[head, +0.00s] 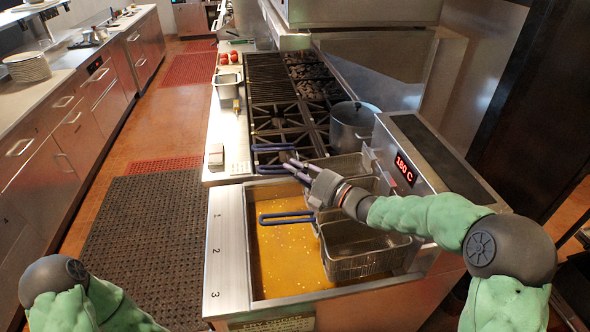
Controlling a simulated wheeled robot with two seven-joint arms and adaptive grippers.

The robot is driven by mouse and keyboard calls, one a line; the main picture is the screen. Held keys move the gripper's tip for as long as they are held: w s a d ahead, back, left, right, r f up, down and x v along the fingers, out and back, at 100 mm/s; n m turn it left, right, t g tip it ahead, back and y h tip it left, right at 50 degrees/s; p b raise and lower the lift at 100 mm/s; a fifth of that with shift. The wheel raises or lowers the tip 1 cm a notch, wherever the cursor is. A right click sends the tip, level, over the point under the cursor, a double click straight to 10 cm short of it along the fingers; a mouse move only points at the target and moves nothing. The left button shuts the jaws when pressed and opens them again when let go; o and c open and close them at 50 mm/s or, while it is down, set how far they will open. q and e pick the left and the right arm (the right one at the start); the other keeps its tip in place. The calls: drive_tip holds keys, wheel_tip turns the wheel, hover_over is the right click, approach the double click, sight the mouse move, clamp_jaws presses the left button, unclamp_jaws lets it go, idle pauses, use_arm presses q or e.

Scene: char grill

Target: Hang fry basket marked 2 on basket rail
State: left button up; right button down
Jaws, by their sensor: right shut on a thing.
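My right gripper (292,166) reaches in from the right over the fryer (228,255) and is shut on a blue basket handle (268,171), which appears to belong to the middle wire fry basket (372,185), level with the 2 on the fryer's left edge. That basket is partly hidden behind my gripper and wrist. A far basket (340,165) and a near basket (362,262) flank it, each with a blue handle. The basket rail is hard to make out beside the control panel. My left arm shows at lower left; its gripper is out of frame.
The fryer's golden oil (285,265) is open at the left of the baskets. A control panel (405,170) reading 180 C stands to the right. A grey pot (353,125) sits on the burner range beyond. A dark floor mat (135,230) lies left.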

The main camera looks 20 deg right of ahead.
drive_tip(key=shift+r, duration=0.1)
drive_tip(key=c, duration=1.1)
unclamp_jaws()
drive_tip(key=shift+v, duration=6)
